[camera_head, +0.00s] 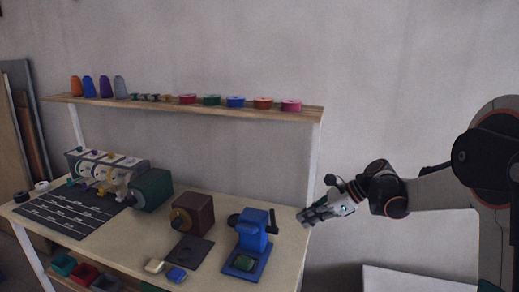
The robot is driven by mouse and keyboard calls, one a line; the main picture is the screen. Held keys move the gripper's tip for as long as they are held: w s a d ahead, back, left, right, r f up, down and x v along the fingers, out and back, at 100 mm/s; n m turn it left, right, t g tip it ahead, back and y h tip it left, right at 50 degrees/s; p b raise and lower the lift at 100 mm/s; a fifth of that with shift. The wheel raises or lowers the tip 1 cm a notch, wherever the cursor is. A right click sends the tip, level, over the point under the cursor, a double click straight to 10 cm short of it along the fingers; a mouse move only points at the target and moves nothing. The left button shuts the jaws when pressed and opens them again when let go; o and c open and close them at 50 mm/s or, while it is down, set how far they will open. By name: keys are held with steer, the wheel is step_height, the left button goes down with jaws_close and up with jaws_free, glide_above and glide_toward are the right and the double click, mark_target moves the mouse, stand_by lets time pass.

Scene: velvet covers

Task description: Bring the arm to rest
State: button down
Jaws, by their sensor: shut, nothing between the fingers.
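My arm (430,188) comes in from the right side of the head view and reaches left, roughly level. My gripper (306,219) is at its left end, shut and empty. It is beside the right edge of the workbench (215,275), near the bench's right upright. Whether it touches the bench edge or the upright cannot be told from this one view. The blue press-like device (252,243) stands on the bench to the left of my gripper, apart from it.
A brown box-shaped machine (193,213), a green-ended machine (152,190) and a dark mat (70,211) occupy the bench. A shelf (200,105) above holds cones and spools. A pale surface (415,280) lies low at right. The wall behind my arm is bare.

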steer(key=s+r+n+t+h, duration=0.1)
steer(key=s+r+n+h, duration=0.2)
steer(key=s+n, duration=0.35)
steer(key=s+r+n+t+h, duration=0.1)
steer(key=s+r+n+h, duration=0.15)
steer(key=s, duration=0.75)
steer(key=s+d+f+n+t+h, duration=0.2)
steer(key=s+d+n+h, duration=0.2)
steer(key=s+n, duration=0.7)
steer(key=s, duration=0.3)
steer(key=shift+d+t, duration=0.15)
steer(key=shift+t, duration=0.25)
steer(key=shift+f, duration=0.1)
